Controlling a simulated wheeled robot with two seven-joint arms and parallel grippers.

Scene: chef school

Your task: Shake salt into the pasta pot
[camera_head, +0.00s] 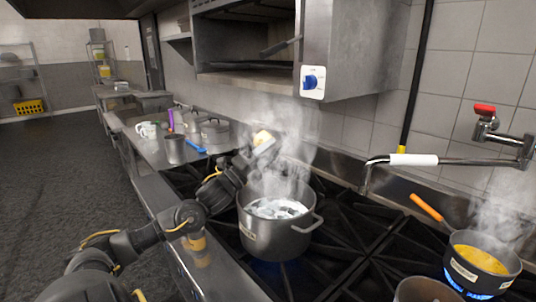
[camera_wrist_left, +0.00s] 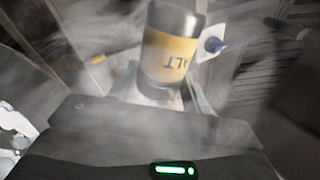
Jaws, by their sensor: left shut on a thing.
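A large grey pasta pot (camera_head: 274,237) stands on the black stove grate and steams heavily, with pale, bubbling contents. My left arm comes in from the left. My left gripper (camera_head: 252,155) is above the pot's far left side. It is shut on the salt shaker (camera_head: 263,139), a small container with a yellow label and a metal end. In the left wrist view the salt shaker (camera_wrist_left: 170,50) shows part of its lettering, upside down, between the fingers. Steam blurs the fingertips. My right gripper is not in view.
A smaller pan of yellow food (camera_head: 480,259) with an orange handle sits over a blue flame at the right. A pot-filler tap (camera_head: 430,160) reaches out from the wall. Several lidded pots (camera_head: 215,130) stand on the steel counter. A wall oven hangs above the stove.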

